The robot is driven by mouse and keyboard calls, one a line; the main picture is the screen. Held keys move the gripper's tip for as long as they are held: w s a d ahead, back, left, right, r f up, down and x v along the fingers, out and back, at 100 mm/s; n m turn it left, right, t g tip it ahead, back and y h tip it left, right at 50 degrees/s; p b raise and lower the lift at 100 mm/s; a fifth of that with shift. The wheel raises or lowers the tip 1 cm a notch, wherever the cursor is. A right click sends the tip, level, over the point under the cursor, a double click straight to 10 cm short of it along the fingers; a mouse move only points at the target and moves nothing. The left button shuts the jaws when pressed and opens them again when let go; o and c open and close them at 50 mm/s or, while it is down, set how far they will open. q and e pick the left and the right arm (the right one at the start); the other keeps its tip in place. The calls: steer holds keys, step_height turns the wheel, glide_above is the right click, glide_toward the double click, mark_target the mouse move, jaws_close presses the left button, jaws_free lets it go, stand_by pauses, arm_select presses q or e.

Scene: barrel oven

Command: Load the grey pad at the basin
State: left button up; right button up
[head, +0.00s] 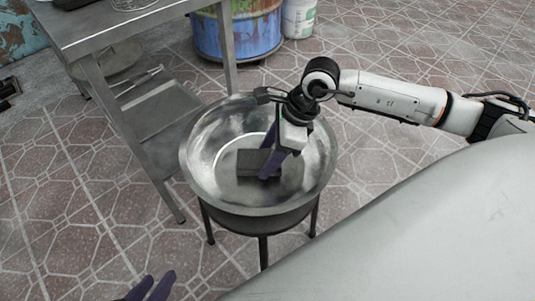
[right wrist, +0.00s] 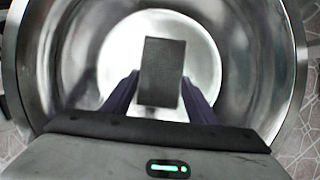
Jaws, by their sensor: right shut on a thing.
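The metal basin (head: 198,165) stands on dark legs in the middle of the head view. My right gripper (head: 268,172) reaches down into it from above, its purple fingers shut on the grey pad (head: 250,161). The pad is a dark grey rectangular block, held inside the bowl. In the right wrist view the pad (right wrist: 162,70) stands out between the two fingers (right wrist: 160,98), over the bright round bottom of the basin (right wrist: 75,60). I cannot tell whether it touches the bottom or whether there is liquid. My left gripper (head: 150,287) shows only its fingertips at the lower edge, apart and empty.
A metal table (head: 110,35) with a lower shelf (head: 165,115) stands left of the basin. A rusty blue barrel (head: 237,35) and a white bucket (head: 299,18) stand behind. The tiled floor (head: 60,220) at the left front is clear.

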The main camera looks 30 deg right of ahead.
steer(key=shift+f, duration=0.25)
steer(key=shift+f+b, duration=0.25)
steer(key=shift+b, duration=0.2)
stand_by(1.1)
steer(key=shift+r+p, duration=2.5)
steer(key=shift+r, duration=1.1)
